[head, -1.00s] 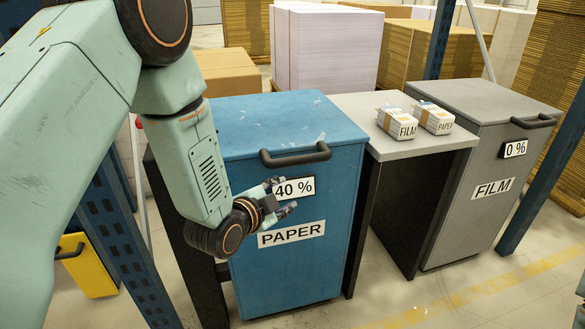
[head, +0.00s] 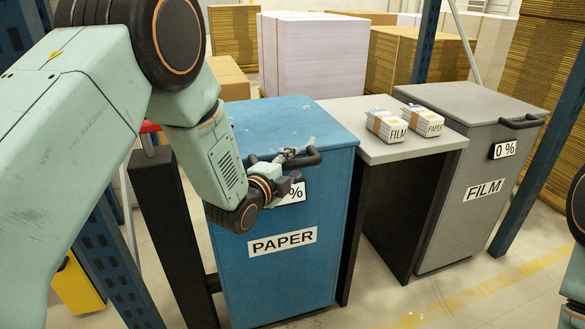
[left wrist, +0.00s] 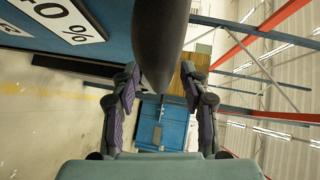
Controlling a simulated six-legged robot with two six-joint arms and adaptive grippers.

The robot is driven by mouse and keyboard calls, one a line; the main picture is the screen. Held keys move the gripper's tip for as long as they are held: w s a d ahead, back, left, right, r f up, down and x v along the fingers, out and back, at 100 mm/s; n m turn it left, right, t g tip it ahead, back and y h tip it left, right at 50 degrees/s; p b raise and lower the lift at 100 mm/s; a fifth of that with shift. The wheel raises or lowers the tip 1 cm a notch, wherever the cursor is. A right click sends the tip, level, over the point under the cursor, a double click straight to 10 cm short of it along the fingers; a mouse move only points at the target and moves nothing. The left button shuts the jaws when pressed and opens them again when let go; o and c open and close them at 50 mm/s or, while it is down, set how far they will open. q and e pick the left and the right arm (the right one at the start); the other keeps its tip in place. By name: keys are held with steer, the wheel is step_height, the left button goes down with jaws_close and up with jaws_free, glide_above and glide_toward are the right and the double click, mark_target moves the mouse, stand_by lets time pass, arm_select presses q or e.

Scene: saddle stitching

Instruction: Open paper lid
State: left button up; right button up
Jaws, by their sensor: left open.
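The blue paper bin (head: 280,280) stands left of centre in the head view with its lid (head: 270,118) closed. A dark curved handle (head: 308,158) sits on the lid's front edge. My left gripper (head: 290,168) is at the left part of this handle, with its fingers open. In the left wrist view, the handle (left wrist: 160,40) lies between the two spread fingers (left wrist: 160,85), with gaps visible beside it. The "PAPER" label (head: 283,241) is clear, while the gripper partly covers the percentage sign (head: 291,192). My right gripper is not in view.
A grey-topped table (head: 430,146) stands right of the bin, bearing a film stack (head: 391,127) and a paper stack (head: 421,121). The grey film bin (head: 455,225) is beyond it. A blue post (head: 427,40) and stacked pallets stand behind.

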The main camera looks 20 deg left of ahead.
arm_select(q)
steer(key=shift+w+f, duration=0.1)
steer(key=shift+w, duration=0.35)
jaws_close()
stand_by(0.6)
